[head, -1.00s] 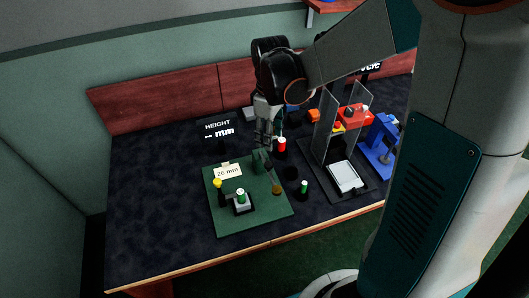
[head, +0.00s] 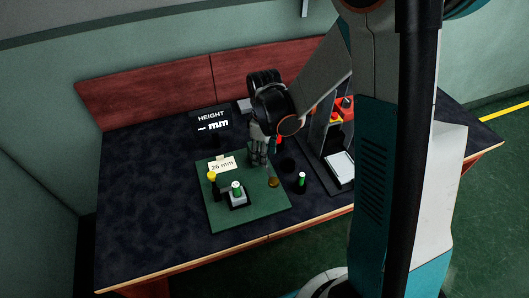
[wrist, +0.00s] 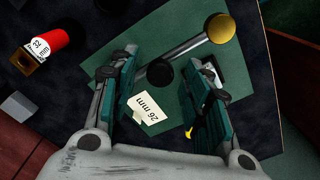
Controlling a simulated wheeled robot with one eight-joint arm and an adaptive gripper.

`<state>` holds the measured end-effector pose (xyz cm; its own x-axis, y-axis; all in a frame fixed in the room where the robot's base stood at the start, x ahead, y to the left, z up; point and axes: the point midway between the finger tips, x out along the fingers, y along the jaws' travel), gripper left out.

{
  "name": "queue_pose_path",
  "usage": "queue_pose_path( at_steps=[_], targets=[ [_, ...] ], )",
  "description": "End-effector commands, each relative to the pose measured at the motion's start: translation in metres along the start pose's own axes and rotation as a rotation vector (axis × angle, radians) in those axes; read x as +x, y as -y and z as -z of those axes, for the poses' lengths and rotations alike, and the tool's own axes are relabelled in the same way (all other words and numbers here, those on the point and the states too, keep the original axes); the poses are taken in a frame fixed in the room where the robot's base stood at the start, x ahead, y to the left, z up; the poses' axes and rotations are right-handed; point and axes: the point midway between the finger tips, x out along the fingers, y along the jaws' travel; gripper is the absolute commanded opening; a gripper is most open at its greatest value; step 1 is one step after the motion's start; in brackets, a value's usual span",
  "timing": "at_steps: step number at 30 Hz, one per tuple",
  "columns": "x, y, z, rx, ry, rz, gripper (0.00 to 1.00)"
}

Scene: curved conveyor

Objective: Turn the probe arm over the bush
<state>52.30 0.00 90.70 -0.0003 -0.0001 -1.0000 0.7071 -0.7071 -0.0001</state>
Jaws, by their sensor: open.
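The probe arm is a thin grey bar with a round brass end (wrist: 220,28) and a black round hub (wrist: 159,73). Its brass end also shows in the head view (head: 273,182), on the right of the green plate (head: 222,222). The bush seems to be the green-topped cylinder (head: 236,187) on a small grey block at the plate's front; the brass end is apart from it. My gripper (head: 259,160) is over the plate's back right part, pointing down. In the wrist view its open fingers (wrist: 165,70) are either side of the hub and bar. Contact cannot be told.
A yellow-topped post (head: 211,176) and a 26 mm label (head: 221,164) are on the plate. A height display (head: 212,122) stands behind. A red-topped cylinder (wrist: 45,42), a green-topped piece (head: 302,179) and a clear-walled stand are nearby. The table's left side is clear.

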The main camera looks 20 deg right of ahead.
Motion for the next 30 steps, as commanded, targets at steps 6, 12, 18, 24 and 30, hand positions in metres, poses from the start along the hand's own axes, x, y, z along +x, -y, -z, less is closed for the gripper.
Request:
queue_pose_path(
  at_steps=[6,12,18,24,30],
  targets=[
    [0.0,0.0,0.0,0.0,0.0,0.0,0.24],
    [0.0,0.0,0.0,0.0,0.0,0.0,0.0],
    [0.0,0.001,0.001,0.014,0.0,0.0,0.0],
    [0.0,0.006,0.006,0.09,0.0,0.0,0.0],
    [0.0,0.014,0.017,0.233,0.0,0.0,0.0]
  ],
)
